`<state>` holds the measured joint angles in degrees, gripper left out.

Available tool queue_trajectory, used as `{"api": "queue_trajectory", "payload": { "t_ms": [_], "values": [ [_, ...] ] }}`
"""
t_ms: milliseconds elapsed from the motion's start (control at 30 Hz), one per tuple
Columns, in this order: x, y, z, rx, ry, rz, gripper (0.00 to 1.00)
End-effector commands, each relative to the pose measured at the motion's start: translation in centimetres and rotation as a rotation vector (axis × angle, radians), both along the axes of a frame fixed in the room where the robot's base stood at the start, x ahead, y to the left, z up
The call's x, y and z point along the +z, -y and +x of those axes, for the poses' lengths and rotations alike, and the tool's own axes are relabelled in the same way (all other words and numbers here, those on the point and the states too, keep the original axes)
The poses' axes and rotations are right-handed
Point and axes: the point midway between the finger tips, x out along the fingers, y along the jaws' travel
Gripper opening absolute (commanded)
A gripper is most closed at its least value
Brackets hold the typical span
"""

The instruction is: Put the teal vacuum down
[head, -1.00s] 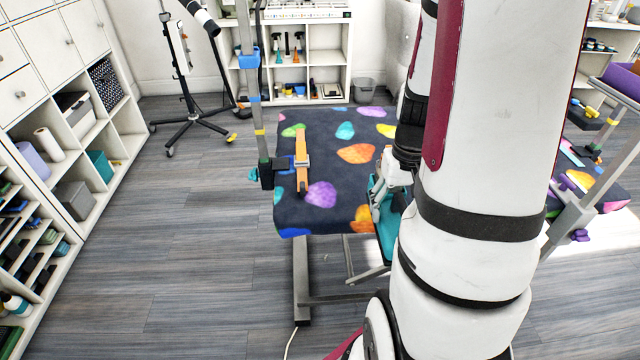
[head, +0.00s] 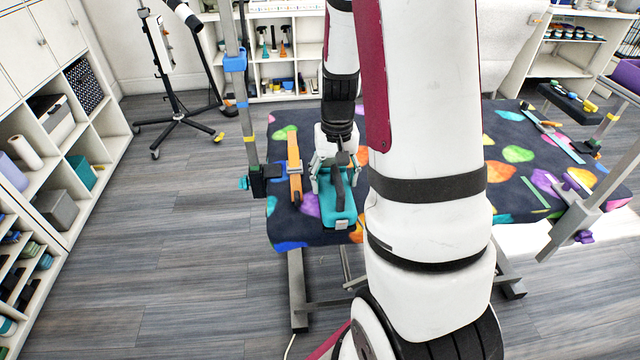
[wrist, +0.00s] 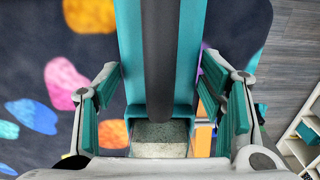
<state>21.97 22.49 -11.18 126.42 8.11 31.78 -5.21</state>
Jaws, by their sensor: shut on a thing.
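The teal vacuum (head: 341,217), a teal body with a dark grey handle along its top, is in my gripper (head: 335,165) over the left end of the dark, colour-spotted grooming table (head: 287,232). In the wrist view the teal vacuum (wrist: 188,45) runs up the middle, between the white and teal fingers of my gripper (wrist: 160,105). The fingers are shut on it. I cannot tell whether its underside touches the table top. My arm hides the middle of the table in the head view.
An orange strap-like piece (head: 294,168) lies just left of the vacuum, by a grey post (head: 246,110) with blue and black clamps. Several small tools lie on the table's right part, near a second post (head: 590,205). White shelves (head: 85,130) stand at left.

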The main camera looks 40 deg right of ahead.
Motion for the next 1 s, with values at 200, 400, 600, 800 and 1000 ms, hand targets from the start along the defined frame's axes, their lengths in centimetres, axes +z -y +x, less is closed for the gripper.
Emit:
{"api": "queue_trajectory", "payload": {
  "t_ms": [200,400,600,800,1000],
  "values": [
    [-0.2,-0.6,2.3,0.0,0.002,-0.001,0.37],
    [-0.2,-0.9,3.1,0.001,0.002,-0.001,0.37],
    [-1.6,-1.1,3.7,-0.002,-0.001,0.0,0.37],
    [-3.7,-1.1,3.7,-0.001,0.0,0.0,0.37],
    [-3.8,-1.1,3.8,-0.001,0.002,-0.002,0.37]
  ]
}}
